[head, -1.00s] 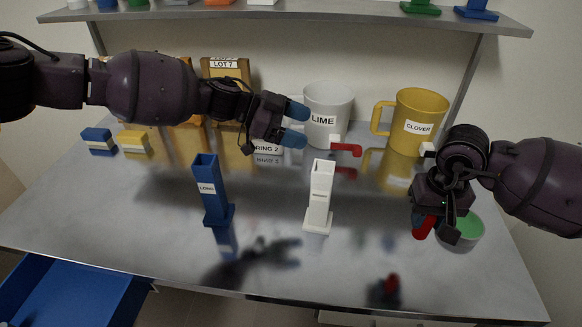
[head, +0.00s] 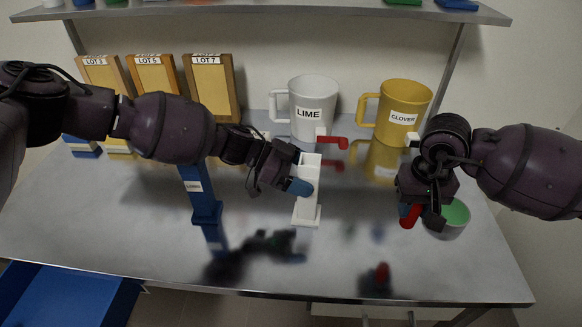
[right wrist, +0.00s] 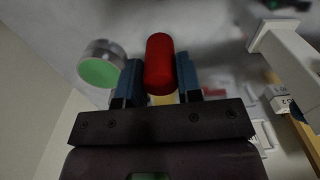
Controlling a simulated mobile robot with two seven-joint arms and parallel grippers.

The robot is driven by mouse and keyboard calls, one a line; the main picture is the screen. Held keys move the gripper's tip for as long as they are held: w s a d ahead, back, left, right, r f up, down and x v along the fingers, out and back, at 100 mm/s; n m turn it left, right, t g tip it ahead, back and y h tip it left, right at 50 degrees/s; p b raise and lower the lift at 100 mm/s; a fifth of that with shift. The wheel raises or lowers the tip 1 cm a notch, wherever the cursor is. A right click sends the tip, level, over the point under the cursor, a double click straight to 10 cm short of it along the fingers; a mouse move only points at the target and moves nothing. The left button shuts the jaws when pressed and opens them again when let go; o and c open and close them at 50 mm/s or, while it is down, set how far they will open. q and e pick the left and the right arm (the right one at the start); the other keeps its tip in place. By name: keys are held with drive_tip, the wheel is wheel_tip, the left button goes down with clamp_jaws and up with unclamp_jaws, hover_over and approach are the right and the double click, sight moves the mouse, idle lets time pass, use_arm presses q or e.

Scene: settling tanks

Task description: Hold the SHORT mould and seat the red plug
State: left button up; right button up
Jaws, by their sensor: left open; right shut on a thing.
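A white upright mould (head: 308,181) stands on its square foot at the middle of the table; its label is hidden now. My left gripper (head: 292,172) is open at the mould's upper part. One blue fingertip shows in front of the mould; the other is mostly hidden, and I cannot tell whether they touch it. A taller blue mould (head: 197,186) stands to the left, partly behind my left arm. My right gripper (head: 420,216) is shut on the red plug (head: 410,216), held above the table at the right. The plug also shows between the fingers in the right wrist view (right wrist: 159,62).
A green-topped round container (head: 455,215) stands beside my right gripper. A white LIME mug (head: 314,97) and a yellow CLOVER mug (head: 403,98) stand at the back, with a red-handled white piece (head: 331,142) in front. Wooden lot boards (head: 210,87) line the back left. The front table is clear.

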use_arm(q)
drive_tip(key=shift+d+f, duration=0.2)
drive_tip(key=shift+d, duration=0.25)
drive_tip(key=c, duration=1.1)
drive_tip(key=o, duration=1.1)
drive_tip(key=v, duration=0.7)
drive_tip(key=shift+a, duration=0.25)
